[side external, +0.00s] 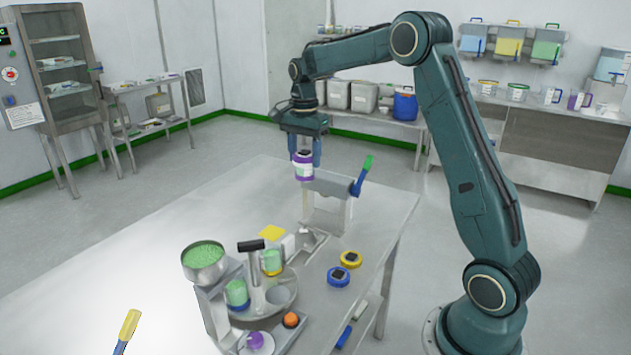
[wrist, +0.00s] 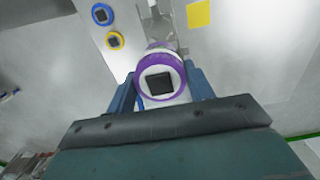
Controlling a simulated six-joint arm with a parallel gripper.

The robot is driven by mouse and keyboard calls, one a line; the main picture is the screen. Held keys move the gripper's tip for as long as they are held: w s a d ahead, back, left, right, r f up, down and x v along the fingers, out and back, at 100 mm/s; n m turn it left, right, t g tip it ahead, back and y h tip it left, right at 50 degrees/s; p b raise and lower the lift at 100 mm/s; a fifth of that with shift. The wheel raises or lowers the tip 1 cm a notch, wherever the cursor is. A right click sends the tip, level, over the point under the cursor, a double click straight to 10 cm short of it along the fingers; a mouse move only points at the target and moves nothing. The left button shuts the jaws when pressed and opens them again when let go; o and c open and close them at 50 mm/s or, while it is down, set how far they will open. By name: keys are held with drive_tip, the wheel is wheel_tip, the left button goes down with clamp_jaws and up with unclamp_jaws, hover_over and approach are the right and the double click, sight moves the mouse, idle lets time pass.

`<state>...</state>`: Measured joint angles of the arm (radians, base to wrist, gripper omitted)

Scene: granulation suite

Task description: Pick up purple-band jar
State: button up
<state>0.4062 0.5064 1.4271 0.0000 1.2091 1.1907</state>
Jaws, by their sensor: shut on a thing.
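The purple-band jar (side external: 303,167) is white with purple bands and a dark square on its lid. My gripper (side external: 304,155) is shut on it and holds it upright, above the far part of the table beside a grey stand with a green-and-blue handle. In the wrist view the purple-band jar (wrist: 160,82) sits between the two blue fingers of my gripper (wrist: 160,88), its lid towards the camera. The jar's underside is hidden in the wrist view.
The grey stand (side external: 325,205) is close below and right of the jar. A blue lid (side external: 338,277) and a yellow lid (side external: 350,260) lie on the table (side external: 190,235). A balance-like device with a bowl of green granules (side external: 204,258) stands at the front. The table's left part is mostly clear.

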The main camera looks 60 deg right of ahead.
drive_tip(key=shift+r, duration=0.35)
idle(0.4)
